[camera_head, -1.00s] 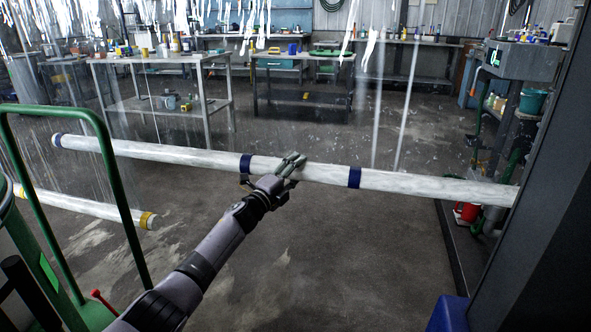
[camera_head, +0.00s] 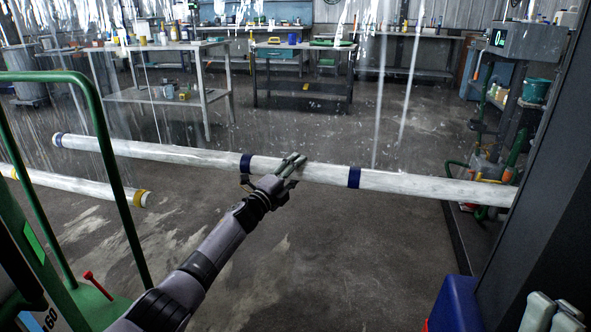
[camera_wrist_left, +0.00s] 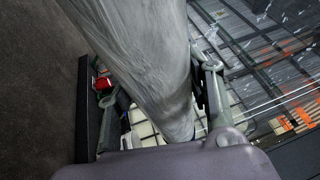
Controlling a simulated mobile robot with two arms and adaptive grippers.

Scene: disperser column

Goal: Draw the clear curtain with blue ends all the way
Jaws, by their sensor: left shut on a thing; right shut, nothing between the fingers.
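The clear curtain's bottom bar is a long whitish roll (camera_head: 210,157) with dark blue bands, running across the middle of the head view. Its left tip has a blue ring; its right part reaches towards a dark post. The clear sheet shows only faintly as streaks above it. My left gripper (camera_head: 290,170) is shut around the bar between the two middle blue bands. The left wrist view shows the roll (camera_wrist_left: 140,55) filling the space between the fingers. My right gripper (camera_head: 552,312) is at the bottom right corner, shut and empty, partly cut off.
A similar bar with yellow bands (camera_head: 85,186) is at the left. A green cart rail (camera_head: 105,150) stands close on the left. A dark post (camera_head: 540,190) and a blue box (camera_head: 455,305) are at the right. Workbenches (camera_head: 165,95) stand behind; open floor lies between.

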